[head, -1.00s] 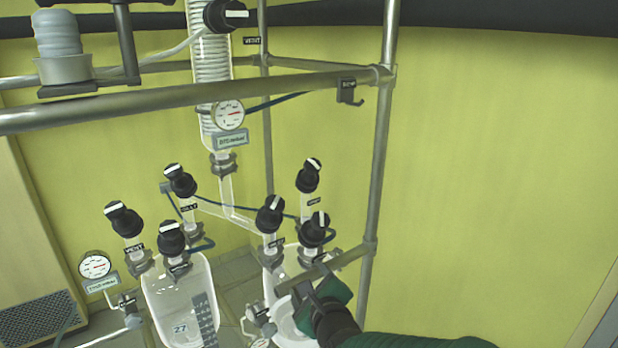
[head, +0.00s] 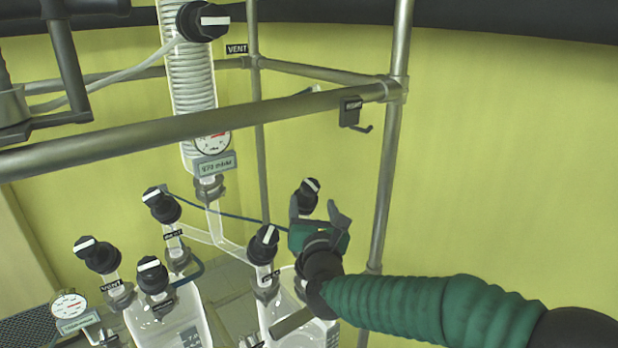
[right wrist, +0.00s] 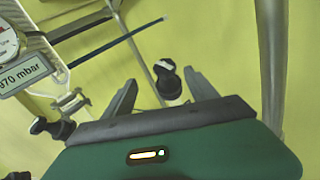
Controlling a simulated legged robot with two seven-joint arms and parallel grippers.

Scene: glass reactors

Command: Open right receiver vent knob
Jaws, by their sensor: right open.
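The right receiver (head: 275,318) is a clear glass vessel in the lower middle of the head view, partly hidden by my right arm. Its rear black knob (head: 309,192) has a white bar on top and stands just beyond my right gripper (head: 315,206); its label is hidden. In the right wrist view that knob (right wrist: 168,80) shows between the fingertips of the right gripper (right wrist: 160,80), nearer the right finger. The jaws are open, and I cannot tell whether they touch it. Another knob (head: 264,241) of this receiver stands to the left. My left gripper is out of view.
A metal rail (head: 200,127) crosses above the receivers and meets an upright post (head: 391,150) right of my gripper. A hook (head: 352,112) hangs there. The left receiver (head: 165,320) carries several knobs. A condenser with a gauge (head: 212,144) stands behind. The wall side at right is free.

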